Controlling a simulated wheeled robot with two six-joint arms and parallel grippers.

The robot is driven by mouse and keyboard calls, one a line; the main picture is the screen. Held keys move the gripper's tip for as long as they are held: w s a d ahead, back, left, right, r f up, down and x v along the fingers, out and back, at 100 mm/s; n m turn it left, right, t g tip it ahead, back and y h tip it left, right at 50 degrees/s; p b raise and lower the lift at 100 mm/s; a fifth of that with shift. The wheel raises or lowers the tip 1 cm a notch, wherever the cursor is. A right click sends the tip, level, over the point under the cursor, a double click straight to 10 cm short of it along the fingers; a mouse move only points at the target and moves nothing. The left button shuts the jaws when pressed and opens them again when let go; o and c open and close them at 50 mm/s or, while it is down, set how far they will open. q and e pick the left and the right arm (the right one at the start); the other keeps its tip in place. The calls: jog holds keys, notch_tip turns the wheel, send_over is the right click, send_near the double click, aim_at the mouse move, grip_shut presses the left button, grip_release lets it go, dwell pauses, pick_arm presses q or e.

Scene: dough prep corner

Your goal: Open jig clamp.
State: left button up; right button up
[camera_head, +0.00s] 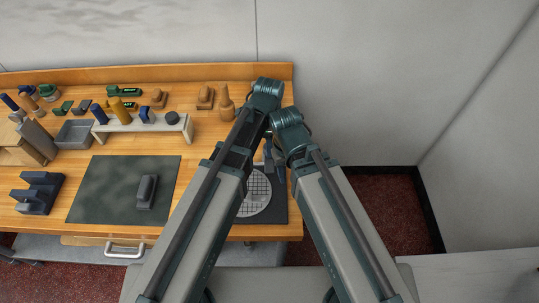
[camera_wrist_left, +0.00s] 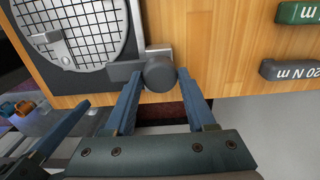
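The jig shows as a dark plate (camera_head: 280,207) with a round light mesh disc (camera_head: 257,194) at the table's right end, partly covered by my arms. In the left wrist view, a grey clamp block with a round dark knob (camera_wrist_left: 160,74) sits at the jig's edge. My left gripper (camera_wrist_left: 160,82) has its two blue fingers apart, one on each side of the knob; I cannot see clear contact. In the head view, the left gripper (camera_head: 269,155) is small beside the disc. A blue finger-like part at lower left of the wrist view looks like my right gripper (camera_wrist_left: 60,130), only partly seen.
Green and grey labelled blocks (camera_wrist_left: 298,13) lie on the wood near the jig. A dark mat (camera_head: 110,190) with a grey block (camera_head: 147,191) lies left of my arms. The table ends just right of the jig.

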pick_arm(q)
grip_shut()
jog(key=shift+n, duration=1.3)
jog(key=shift+n, duration=1.2)
jog(key=shift+n, duration=1.3)
